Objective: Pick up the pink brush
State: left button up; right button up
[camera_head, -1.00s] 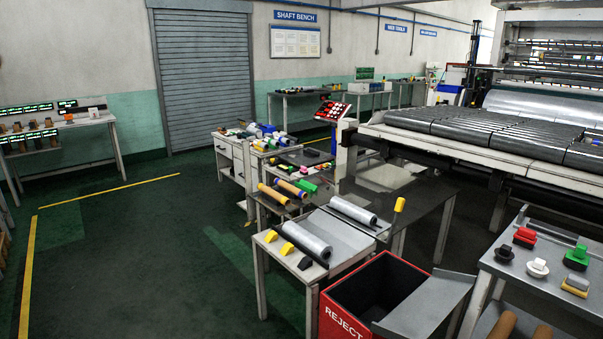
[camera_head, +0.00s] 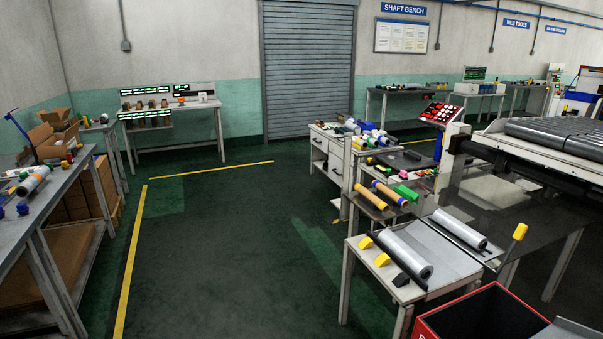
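I cannot make out a pink brush for certain. Neither of my grippers shows in the head view.
A white drawer cabinet (camera_head: 327,160) with cluttered top stands at centre. Film rolls (camera_head: 405,254) lie on the front table at right, above a red bin (camera_head: 470,315). A workbench (camera_head: 50,205) with boxes is at left. Green floor (camera_head: 240,250) between is clear.

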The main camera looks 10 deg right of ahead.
aim_at(402, 175)
jog(key=i+u, duration=0.15)
jog(key=i, duration=0.55)
jog(key=i+u, duration=0.15)
jog(key=i, duration=0.55)
jog(key=i+l+u, duration=0.2)
jog(key=i, duration=0.5)
